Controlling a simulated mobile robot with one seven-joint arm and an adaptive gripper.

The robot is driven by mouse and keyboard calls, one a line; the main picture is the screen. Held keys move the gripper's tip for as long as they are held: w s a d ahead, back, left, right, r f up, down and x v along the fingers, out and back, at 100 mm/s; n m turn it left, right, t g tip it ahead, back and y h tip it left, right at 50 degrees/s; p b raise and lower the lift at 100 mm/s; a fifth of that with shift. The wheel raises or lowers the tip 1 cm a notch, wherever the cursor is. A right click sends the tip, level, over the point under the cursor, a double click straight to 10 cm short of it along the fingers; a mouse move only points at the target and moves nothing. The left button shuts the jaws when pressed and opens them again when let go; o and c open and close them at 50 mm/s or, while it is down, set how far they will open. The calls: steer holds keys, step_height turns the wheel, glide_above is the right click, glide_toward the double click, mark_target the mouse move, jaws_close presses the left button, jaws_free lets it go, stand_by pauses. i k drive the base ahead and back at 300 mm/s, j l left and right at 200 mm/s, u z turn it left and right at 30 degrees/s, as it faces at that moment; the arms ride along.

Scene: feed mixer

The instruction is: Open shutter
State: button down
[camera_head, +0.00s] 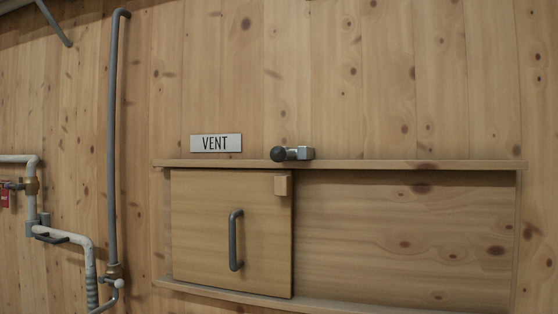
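The shutter (200,235) is a flat wooden panel at the left end of a wooden rail frame on the plank wall. A grey vertical bar handle (235,240) is fixed near its middle. A small wooden block (283,185) sits at its upper right corner. The frame's top rail (400,164) and bottom rail (330,306) run on to the right past the shutter. A small metal latch with a dark round knob (279,154) is mounted just above the top rail, over the shutter's right part. My gripper is not in view.
A "VENT" sign (216,143) is above the shutter. To the right, between the rails, is bare wood (410,240) with no object in front. A grey vertical pipe (112,140) stands left of the shutter. White pipes with a brass fitting (31,186) are at far left.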

mark_target(232, 229)
steer(key=i+j, duration=0.15)
steer(key=j, duration=0.25)
steer(key=i+j, duration=0.15)
steer(key=j, duration=0.25)
steer(key=i+j, duration=0.15)
steer(key=j, duration=0.25)
steer(key=i+j, duration=0.15)
steer(key=j, duration=0.2)
